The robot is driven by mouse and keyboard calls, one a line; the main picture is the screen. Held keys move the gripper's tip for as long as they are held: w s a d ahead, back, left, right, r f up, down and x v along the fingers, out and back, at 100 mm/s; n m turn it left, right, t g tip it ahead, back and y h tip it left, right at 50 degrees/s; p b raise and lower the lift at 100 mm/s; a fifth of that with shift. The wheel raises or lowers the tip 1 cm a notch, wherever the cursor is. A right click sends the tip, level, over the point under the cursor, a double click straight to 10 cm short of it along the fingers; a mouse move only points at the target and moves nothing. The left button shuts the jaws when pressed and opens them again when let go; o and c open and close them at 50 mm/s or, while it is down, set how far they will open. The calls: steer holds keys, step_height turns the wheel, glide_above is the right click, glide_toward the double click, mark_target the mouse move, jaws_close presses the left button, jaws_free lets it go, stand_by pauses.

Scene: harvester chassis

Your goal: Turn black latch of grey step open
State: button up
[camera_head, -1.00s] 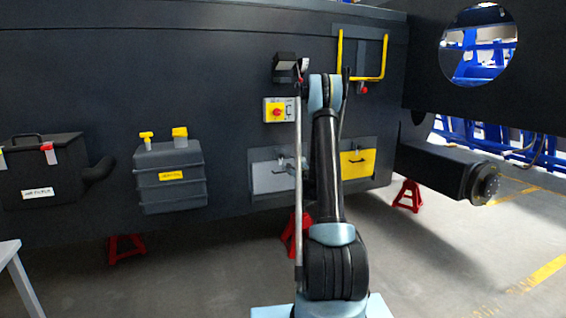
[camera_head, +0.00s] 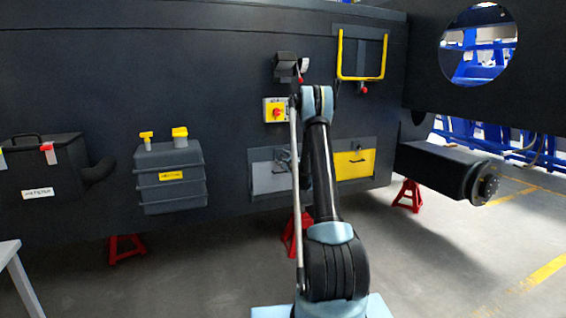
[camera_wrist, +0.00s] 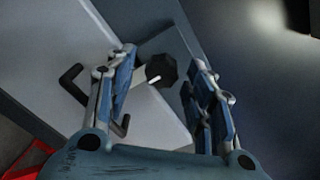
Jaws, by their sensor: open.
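The grey step (camera_head: 270,180) is a light grey panel low on the dark chassis wall in the head view. It fills the left of the wrist view (camera_wrist: 150,118). Its black latch (camera_wrist: 162,70) is a dark faceted knob with a white line across it, near the panel's edge. A black bar handle (camera_wrist: 72,82) is left of the latch, partly hidden by a finger. My gripper (camera_wrist: 164,62) is open, and the latch appears between its two fingers; I cannot tell whether they touch it. In the head view, my gripper (camera_head: 283,156) is small in front of the grey step's upper part.
A yellow step (camera_head: 355,164) is right of the grey one. Above are a red-and-yellow switch (camera_head: 277,112) and a yellow rail (camera_head: 341,58). A grey tank (camera_head: 170,190) is at left. Red stands (camera_head: 126,248) are under the chassis.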

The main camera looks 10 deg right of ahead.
steer(key=shift+c, duration=0.3)
steer(key=c, duration=1)
steer(key=n, duration=0.9)
steer(key=shift+r, duration=0.1)
steer(key=n, duration=0.4)
steer(key=shift+n, duration=0.4)
steer(key=shift+d+r+n, duration=0.1)
steer(key=shift+r+n, duration=0.05)
steer(key=shift+n, duration=1.95)
